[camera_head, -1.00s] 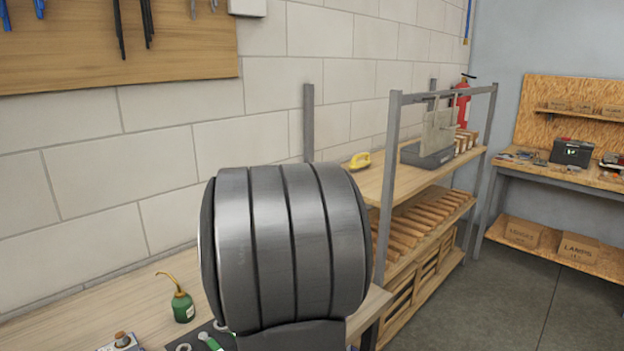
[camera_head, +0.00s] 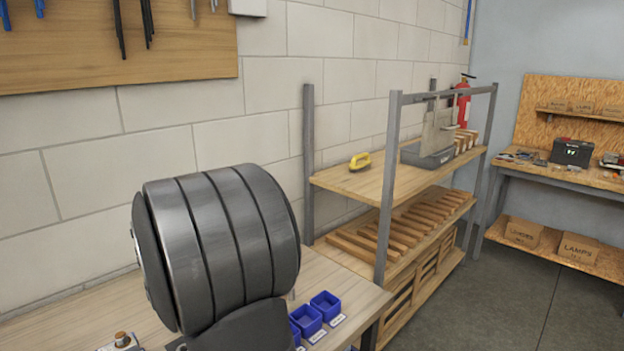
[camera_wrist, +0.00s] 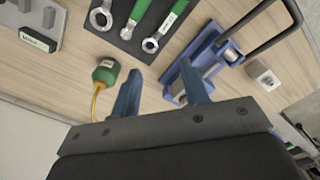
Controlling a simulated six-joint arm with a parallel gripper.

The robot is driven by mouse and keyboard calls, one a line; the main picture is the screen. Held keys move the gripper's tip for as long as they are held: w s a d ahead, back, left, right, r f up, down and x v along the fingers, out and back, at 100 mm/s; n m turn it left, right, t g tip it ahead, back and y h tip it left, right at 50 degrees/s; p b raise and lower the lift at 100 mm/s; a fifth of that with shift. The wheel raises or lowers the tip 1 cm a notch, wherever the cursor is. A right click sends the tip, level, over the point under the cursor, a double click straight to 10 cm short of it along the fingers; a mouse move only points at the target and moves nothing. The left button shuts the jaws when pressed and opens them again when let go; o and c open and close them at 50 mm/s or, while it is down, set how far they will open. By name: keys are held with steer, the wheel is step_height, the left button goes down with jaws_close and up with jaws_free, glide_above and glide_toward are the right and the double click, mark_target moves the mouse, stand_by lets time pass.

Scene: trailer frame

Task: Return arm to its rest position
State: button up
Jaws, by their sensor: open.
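My gripper (camera_wrist: 163,95) shows in the wrist view with its two blue fingers apart and nothing between them. It is above a wooden workbench (camera_wrist: 85,75). In the head view a large dark grey rounded joint of my arm (camera_head: 222,245) fills the lower middle, and my gripper is not visible there. A green oil can (camera_wrist: 105,75) with a yellow spout is just left of the fingers in the wrist view. A blue vise-like tool (camera_wrist: 190,70) is beside the right finger.
Green-handled wrenches (camera_wrist: 150,45) lie on a dark mat. Blue bins (camera_head: 325,305) stand on the workbench, right of my arm. A shelf rack (camera_head: 385,190) with a yellow object (camera_head: 360,161) stands along the wall. A second bench (camera_head: 570,180) is at far right; the floor between is clear.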

steer(key=shift+n, duration=0.8)
steer(key=shift+s+a+f, duration=0.4)
steer(key=shift+a+f, duration=0.3)
steer(key=shift+a, duration=0.15)
steer(key=shift+s+a+f, duration=0.35)
steer(key=shift+a+f, duration=0.35)
steer(key=shift+a, duration=0.15)
steer(key=w+d+m, duration=0.4)
steer(key=d+m, duration=0.3)
steer(key=d, duration=1)
steer(key=shift+w, duration=0.2)
